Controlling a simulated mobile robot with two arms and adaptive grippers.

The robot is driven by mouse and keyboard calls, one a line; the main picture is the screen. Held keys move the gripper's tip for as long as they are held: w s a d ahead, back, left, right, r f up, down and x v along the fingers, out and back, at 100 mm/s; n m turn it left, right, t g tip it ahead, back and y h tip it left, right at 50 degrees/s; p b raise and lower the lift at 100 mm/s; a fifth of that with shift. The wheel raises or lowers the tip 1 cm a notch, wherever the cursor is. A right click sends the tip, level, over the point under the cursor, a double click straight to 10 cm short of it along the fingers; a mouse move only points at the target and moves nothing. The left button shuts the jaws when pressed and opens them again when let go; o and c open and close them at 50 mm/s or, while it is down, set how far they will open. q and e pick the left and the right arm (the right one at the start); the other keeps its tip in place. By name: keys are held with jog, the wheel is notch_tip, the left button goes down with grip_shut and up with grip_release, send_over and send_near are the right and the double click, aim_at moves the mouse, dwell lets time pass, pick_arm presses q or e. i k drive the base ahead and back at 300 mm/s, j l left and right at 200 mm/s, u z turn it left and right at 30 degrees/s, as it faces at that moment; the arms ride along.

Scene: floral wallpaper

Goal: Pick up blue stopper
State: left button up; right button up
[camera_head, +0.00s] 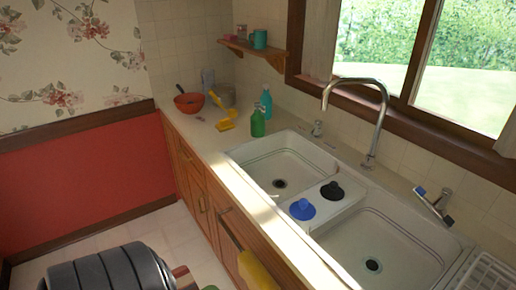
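The blue stopper (302,210) sits on the white divider between the two sink basins, with its knob pointing up. A black stopper (332,191) sits just behind it and to its right on the same divider. The two stoppers are close together. The blue one is unobstructed from this view. Neither of my grippers shows in the head view.
The left basin (268,157) and right basin (352,232) look empty. A tall curved faucet (384,110) rises behind the divider. Green bottle (258,121), teal bottle (266,101), and red bowl (188,103) stand on the far counter. A dish rack (488,272) is at lower right.

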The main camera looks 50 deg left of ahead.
aim_at(302, 211)
jog(key=u, duration=1.15)
